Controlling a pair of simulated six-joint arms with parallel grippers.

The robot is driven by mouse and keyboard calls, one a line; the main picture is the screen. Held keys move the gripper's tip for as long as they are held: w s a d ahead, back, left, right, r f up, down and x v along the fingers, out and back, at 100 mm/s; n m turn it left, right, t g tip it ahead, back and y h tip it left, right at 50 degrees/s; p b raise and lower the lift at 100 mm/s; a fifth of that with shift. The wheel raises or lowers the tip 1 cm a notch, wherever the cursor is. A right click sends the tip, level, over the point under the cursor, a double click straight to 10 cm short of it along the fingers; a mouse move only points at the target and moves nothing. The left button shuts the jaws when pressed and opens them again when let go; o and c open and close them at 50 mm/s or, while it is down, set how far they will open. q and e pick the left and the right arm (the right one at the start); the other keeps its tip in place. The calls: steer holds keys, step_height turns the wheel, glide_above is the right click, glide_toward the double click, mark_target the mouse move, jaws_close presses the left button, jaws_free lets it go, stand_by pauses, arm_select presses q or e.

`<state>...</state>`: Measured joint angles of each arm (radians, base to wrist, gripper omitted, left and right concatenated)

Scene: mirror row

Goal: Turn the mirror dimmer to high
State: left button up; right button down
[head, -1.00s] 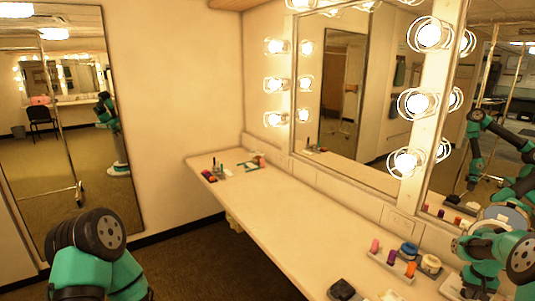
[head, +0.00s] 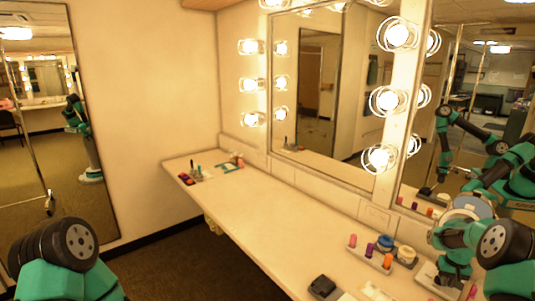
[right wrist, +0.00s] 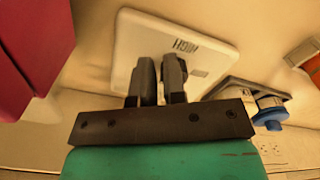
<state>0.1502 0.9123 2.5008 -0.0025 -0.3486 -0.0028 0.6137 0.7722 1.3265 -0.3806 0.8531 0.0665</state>
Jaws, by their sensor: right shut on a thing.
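The mirror dimmer is a pale plate (head: 427,274) on the counter at the right of the head view. In the right wrist view the plate (right wrist: 135,42) carries dark lettering that reads HIGH, beside the fingers. My right gripper (head: 452,280) is low over the plate. In the right wrist view its two dark fingers (right wrist: 160,78) are close together over the plate, shut on the dimmer knob, which they hide. The knob's pointing direction cannot be seen. Of my left arm only dark and green links show in the head view; its gripper is out of view.
A tray (head: 353,251) with pink, purple and orange sticks and a blue-lidded jar (head: 384,243) stands left of the dimmer. A dark compact (head: 323,287) lies nearer. A red object (right wrist: 30,50) is close in the wrist view. The counter's middle (head: 270,205) is clear.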

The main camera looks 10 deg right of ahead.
steer(key=shift+s+a+f, duration=0.1)
steer(key=shift+s+f, duration=0.5)
steer(key=shift+f, duration=0.15)
steer(key=shift+r, duration=0.5)
steer(key=shift+w+r, duration=0.2)
steer(key=shift+r, duration=2.5)
steer(key=shift+w+a+r, duration=0.3)
steer(key=shift+w+a, duration=0.2)
steer(key=shift+w+a+r, duration=0.25)
steer(key=shift+w+a, duration=0.25)
